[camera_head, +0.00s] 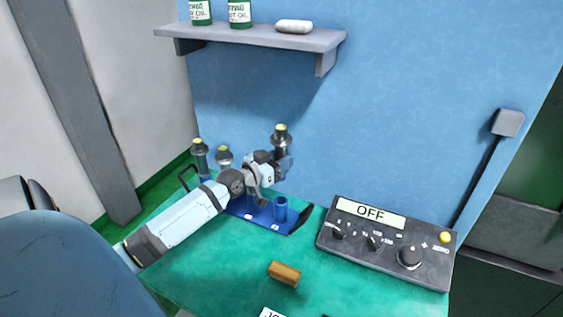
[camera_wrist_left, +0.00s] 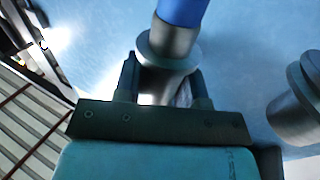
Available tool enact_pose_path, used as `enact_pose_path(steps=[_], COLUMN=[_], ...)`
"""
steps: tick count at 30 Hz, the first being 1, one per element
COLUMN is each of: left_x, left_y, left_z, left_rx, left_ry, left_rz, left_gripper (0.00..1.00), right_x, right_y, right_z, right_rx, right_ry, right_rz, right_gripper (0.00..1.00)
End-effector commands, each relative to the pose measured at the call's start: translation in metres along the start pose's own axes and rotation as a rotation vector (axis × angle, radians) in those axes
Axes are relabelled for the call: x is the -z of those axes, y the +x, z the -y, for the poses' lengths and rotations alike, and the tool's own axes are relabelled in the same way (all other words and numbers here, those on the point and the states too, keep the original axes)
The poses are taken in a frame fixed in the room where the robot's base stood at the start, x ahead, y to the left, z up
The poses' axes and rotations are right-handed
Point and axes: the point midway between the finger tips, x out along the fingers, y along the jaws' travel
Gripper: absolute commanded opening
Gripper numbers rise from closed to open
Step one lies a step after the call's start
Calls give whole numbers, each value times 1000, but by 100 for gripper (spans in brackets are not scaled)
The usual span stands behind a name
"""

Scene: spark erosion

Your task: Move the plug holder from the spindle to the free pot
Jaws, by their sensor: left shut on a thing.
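My left gripper (camera_head: 284,162) is shut on a dark grey plug holder with a yellow top (camera_head: 281,138), held upright above the right part of a blue rack (camera_head: 240,209). In the left wrist view the fingers of my left gripper (camera_wrist_left: 164,78) close on either side of the grey holder (camera_wrist_left: 166,45), which has a blue cylinder at one end. An empty-looking blue pot (camera_head: 281,207) stands at the rack's right end, below the gripper. My arm hides part of the rack. The spindle cannot be made out. My right gripper is not in view.
Two other yellow-topped holders, the left one (camera_head: 200,153) and the right one (camera_head: 223,157), stand left of the gripper. A control box reading OFF (camera_head: 385,243) is at the right. A brown block (camera_head: 284,273) lies on the green table (camera_head: 220,268). A shelf (camera_head: 255,37) is above.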

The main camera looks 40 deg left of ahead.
Motion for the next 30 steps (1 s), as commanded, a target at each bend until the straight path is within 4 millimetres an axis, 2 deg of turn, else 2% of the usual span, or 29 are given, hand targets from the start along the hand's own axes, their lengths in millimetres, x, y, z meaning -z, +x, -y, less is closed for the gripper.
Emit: enact_pose_path(steps=[8,22,30], left_x=[-9,-36,-38], left_y=[0,0,0], left_z=[0,-1,-1], left_rx=[0,1,0], left_ry=[0,-1,0], left_rz=[-3,-3,-2], left_gripper=[0,0,0], right_x=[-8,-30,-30], right_y=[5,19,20], right_z=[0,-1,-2], right_rx=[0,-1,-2], right_ry=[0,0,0], right_rz=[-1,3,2], right_gripper=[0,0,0])
